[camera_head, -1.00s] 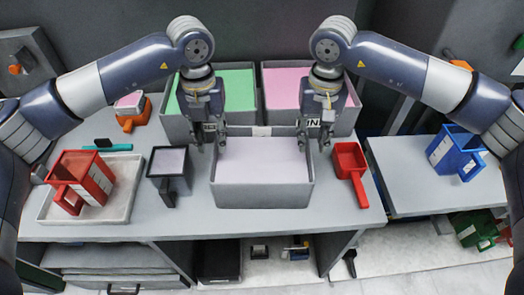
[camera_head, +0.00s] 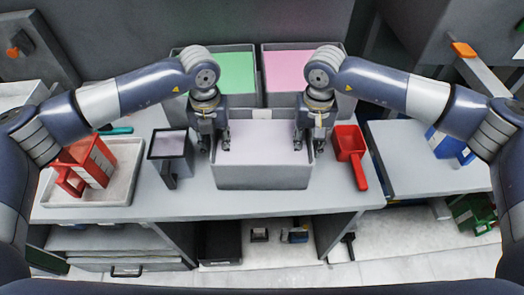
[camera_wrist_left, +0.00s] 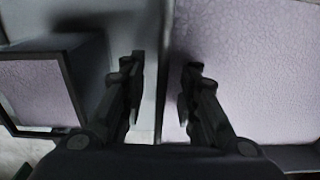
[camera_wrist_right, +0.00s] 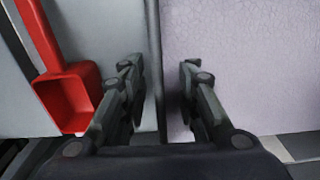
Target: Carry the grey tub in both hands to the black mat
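The grey tub (camera_head: 262,178), filled with pale lilac material, stands on the grey table in the middle of the head view. My left gripper (camera_head: 216,149) is at its left wall and my right gripper (camera_head: 309,149) at its right wall. In the left wrist view the fingers stand apart on either side of the tub wall (camera_wrist_left: 164,60). In the right wrist view the fingers likewise stand apart on either side of the opposite wall (camera_wrist_right: 154,60). Both grippers are open, with gaps beside the walls. I cannot make out a black mat.
A dark-rimmed container (camera_head: 171,143) stands close left of the tub, and a red scoop (camera_head: 350,150) lies close right. Bins with green (camera_head: 236,72) and pink (camera_head: 288,70) contents stand behind. A red jug (camera_head: 84,162) sits in a tray (camera_head: 120,190) at left.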

